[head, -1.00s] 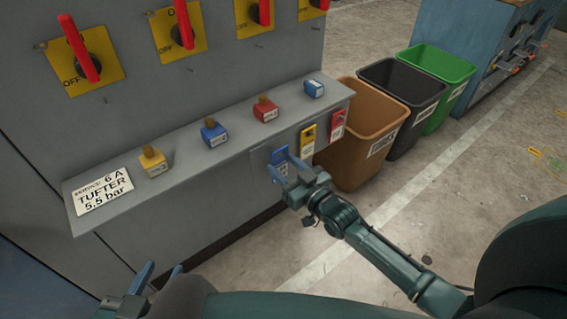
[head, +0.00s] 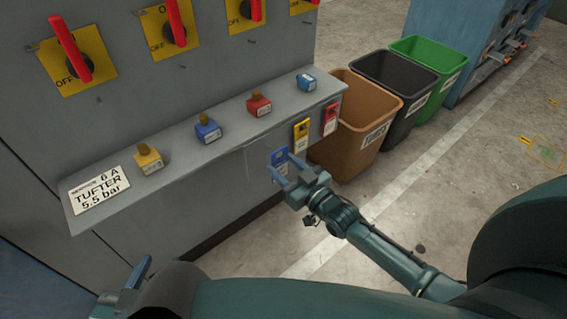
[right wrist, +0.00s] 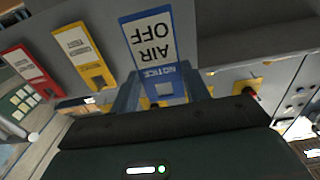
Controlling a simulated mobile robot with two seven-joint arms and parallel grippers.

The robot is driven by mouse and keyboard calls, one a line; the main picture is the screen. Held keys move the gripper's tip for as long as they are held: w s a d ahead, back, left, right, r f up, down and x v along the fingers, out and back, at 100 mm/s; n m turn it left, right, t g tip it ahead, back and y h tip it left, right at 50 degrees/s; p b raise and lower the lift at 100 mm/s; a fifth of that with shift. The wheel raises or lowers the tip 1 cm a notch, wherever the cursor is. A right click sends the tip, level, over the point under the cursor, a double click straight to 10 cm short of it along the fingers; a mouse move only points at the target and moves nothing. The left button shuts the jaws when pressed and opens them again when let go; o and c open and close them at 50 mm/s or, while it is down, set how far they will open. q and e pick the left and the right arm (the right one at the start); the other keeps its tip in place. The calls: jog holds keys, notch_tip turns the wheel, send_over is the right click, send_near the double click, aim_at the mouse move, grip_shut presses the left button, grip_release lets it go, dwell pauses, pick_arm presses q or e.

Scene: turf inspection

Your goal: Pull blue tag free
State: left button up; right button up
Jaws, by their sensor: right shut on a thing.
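The blue tag (head: 279,157) is at the front of the grey ledge (head: 228,143), left of the yellow tag (head: 301,133) and red tag (head: 330,118). My right gripper (head: 287,168) is shut on the blue tag's lower part. In the right wrist view the blue tag (right wrist: 150,42) reads "AIR OFF" and "NOTICE", upside down, between my right fingers (right wrist: 162,92). Whether its top still touches the ledge front is not clear. My left gripper (head: 138,274) is low at the left, partly hidden by my arm, apart from the tags.
Several padlocks, such as the blue one (head: 208,129), stand on the ledge, below red-handled switches (head: 70,50). Brown (head: 352,150), black (head: 400,105) and green (head: 428,72) bins stand at the right. The floor in front of the bins is clear.

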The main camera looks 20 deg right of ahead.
jog(key=shift+p+v, duration=0.7)
jog(key=shift+v, duration=0.75)
jog(key=shift+s+d, duration=0.25)
jog(key=shift+s, duration=0.35)
